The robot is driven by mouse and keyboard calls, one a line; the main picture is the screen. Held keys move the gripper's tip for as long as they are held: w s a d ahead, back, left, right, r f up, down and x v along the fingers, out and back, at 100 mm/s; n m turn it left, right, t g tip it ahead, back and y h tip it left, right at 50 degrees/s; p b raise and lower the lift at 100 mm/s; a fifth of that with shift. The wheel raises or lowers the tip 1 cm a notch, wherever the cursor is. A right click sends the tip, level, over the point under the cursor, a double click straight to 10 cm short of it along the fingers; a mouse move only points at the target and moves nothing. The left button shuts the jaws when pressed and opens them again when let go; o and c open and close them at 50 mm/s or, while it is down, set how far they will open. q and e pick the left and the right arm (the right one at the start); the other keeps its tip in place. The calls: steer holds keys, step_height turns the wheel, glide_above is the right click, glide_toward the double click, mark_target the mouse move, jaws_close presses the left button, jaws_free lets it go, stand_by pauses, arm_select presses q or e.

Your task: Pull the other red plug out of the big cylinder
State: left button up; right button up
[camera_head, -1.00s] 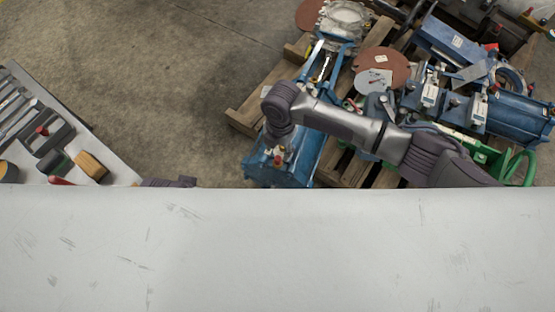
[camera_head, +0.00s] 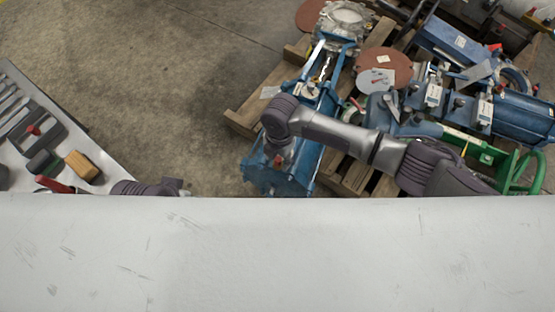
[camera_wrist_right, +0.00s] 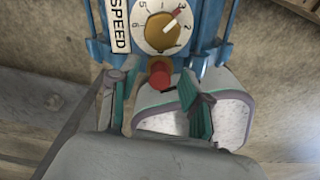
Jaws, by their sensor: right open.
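The big blue cylinder (camera_head: 292,180) lies on the pallet under my right arm in the head view. A red plug (camera_wrist_right: 160,74) shows in the right wrist view, on a brass-coloured fitting below the dial; a small red spot (camera_head: 278,160) shows at my right gripper in the head view. My right gripper (camera_wrist_right: 158,97) is open. Its two fingers stand on either side of the red plug's near end, with gaps visible, and do not grip it. In the head view my arm hides part of the cylinder. My left gripper is not visible; only a dark part of that arm shows.
A yellow speed dial (camera_wrist_right: 161,32) sits on the cylinder beyond the plug. Other blue machines (camera_head: 520,115) and brown discs (camera_head: 383,62) crowd the pallet (camera_head: 245,118) at right. A tool table (camera_head: 100,178) stands at left. Bare floor lies between them.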

steer(key=shift+p, duration=0.5)
stand_by(1.0)
jaws_close()
stand_by(0.4)
steer(key=shift+r, duration=0.1)
